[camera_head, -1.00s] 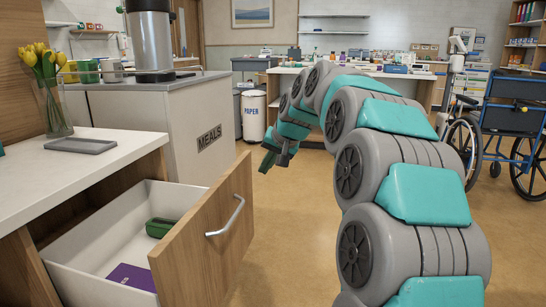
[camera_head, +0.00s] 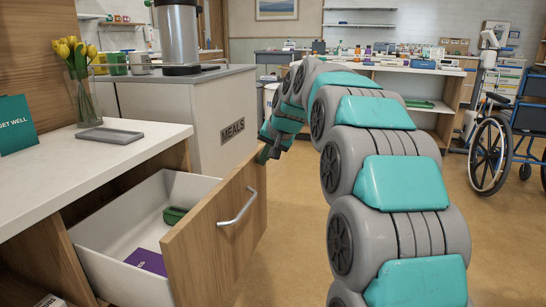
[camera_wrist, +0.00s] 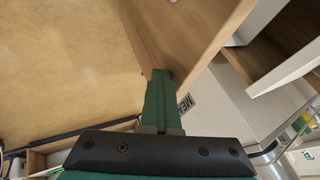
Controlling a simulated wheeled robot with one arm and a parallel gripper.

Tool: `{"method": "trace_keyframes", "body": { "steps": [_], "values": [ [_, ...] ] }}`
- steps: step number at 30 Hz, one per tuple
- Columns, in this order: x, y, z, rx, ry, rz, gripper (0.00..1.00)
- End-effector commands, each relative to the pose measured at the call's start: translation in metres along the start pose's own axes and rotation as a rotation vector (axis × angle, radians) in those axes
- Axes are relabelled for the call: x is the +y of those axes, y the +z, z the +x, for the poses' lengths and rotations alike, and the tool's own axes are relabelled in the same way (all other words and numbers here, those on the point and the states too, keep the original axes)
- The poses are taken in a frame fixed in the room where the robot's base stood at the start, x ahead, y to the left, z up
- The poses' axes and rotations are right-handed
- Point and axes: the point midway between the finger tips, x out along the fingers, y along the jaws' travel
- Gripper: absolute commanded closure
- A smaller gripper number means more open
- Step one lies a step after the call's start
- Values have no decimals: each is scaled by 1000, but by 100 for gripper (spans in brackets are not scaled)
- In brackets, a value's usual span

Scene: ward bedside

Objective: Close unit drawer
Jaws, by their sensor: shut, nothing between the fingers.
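The unit drawer (camera_head: 131,226) stands pulled out of the bedside unit (camera_head: 60,170), with its wooden front (camera_head: 215,240) and metal handle (camera_head: 238,208) facing right. Inside lie a green case (camera_head: 175,215) and a purple booklet (camera_head: 147,261). In the wrist view the shut green fingers (camera_wrist: 158,85) lie close to the wooden front (camera_wrist: 185,35). I cannot tell whether they touch it. Nothing is between the fingers.
A meals trolley (camera_head: 195,115) with a steel urn stands behind the drawer. On the unit top are a grey tray (camera_head: 109,136), a vase of yellow tulips (camera_head: 80,80) and a green card (camera_head: 15,124). A wheelchair (camera_head: 505,135) is at the right. Floor right of the drawer is clear.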

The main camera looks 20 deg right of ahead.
Motion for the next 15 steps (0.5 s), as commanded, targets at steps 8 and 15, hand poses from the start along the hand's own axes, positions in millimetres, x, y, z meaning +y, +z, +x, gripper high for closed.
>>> {"method": "trace_keyframes", "body": {
  "steps": [8,15],
  "values": [
    [-66,-2,30,-3,-1,-4,100],
    [-122,-1,60,-3,-1,-3,100]
  ]
}}
